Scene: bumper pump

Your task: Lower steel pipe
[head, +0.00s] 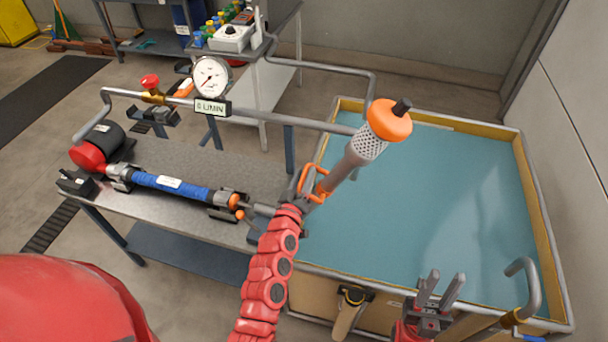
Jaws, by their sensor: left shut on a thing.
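The steel pipe (340,176) is tilted up to the right, with a perforated strainer (369,147) and an orange float-like collar (390,121) at its upper end. An orange loop handle (304,178) sits near its lower end. My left gripper (306,193) is shut at this handle, and its fingers are partly hidden by the wrist. The strainer end is above the water tank (529,170), clear of the water (450,200). My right gripper (440,290) is empty, its two fingers apart, near the tank's front edge.
A steel bench (195,160) carries a pump motor (92,150) and a blue hose section (170,187). A bent pipe (528,285) stands at the tank's front right. The tank's middle is open.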

